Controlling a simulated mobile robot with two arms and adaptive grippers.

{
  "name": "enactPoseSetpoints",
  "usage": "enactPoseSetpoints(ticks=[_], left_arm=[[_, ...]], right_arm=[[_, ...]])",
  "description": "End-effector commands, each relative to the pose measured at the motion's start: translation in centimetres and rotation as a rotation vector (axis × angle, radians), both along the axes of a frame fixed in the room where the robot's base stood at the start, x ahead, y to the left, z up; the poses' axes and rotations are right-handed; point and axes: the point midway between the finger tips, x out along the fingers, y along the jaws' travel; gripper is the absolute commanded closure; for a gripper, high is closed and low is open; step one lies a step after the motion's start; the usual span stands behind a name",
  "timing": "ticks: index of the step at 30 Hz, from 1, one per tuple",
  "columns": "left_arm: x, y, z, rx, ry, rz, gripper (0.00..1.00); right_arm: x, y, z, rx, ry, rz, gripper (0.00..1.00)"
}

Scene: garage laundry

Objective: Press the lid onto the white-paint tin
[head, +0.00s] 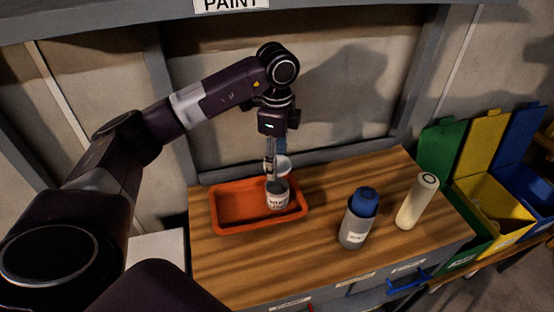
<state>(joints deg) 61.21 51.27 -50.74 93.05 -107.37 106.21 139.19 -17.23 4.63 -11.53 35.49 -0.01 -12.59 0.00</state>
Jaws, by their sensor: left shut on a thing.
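The white-paint tin (278,200) is a small grey-white can with dark lettering. It stands upright at the right end of the orange tray on the wooden bench. My left gripper (270,167) points down just above the tin. It is shut on a pale round lid (284,166), which shows beside the fingers, above and slightly behind the tin. The fingers partly cover the lid, and I cannot tell whether it touches the tin's rim. My right gripper is not in view.
The orange tray (218,212) is otherwise empty. A grey bottle with a blue cap (356,220) and a cream cylinder (416,203) stand to the right. Green, yellow and blue bins (492,200) stand beyond the bench. The bench front (250,270) is clear.

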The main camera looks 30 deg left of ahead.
Motion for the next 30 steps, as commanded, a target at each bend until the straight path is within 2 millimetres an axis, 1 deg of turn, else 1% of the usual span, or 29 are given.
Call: enactPoseSetpoints(ticks=[1,12,18,23,30], left_arm=[[0.0,0.0,-0.6,0.001,0.001,-0.001,0.62],[-0.1,0.0,-4.1,0.002,0.002,-0.003,0.62],[0.0,0.0,-5.5,0.001,0.001,-0.004,0.62],[0.0,0.0,-5.9,0.0,0.001,-0.004,0.62],[0.0,0.0,-5.9,0.0,0.001,-0.004,0.62]], right_arm=[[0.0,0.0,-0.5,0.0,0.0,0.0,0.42],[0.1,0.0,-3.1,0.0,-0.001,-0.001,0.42],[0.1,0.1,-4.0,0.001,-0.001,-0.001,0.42],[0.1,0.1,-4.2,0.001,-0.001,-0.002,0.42],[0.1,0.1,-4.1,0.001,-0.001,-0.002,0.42]])
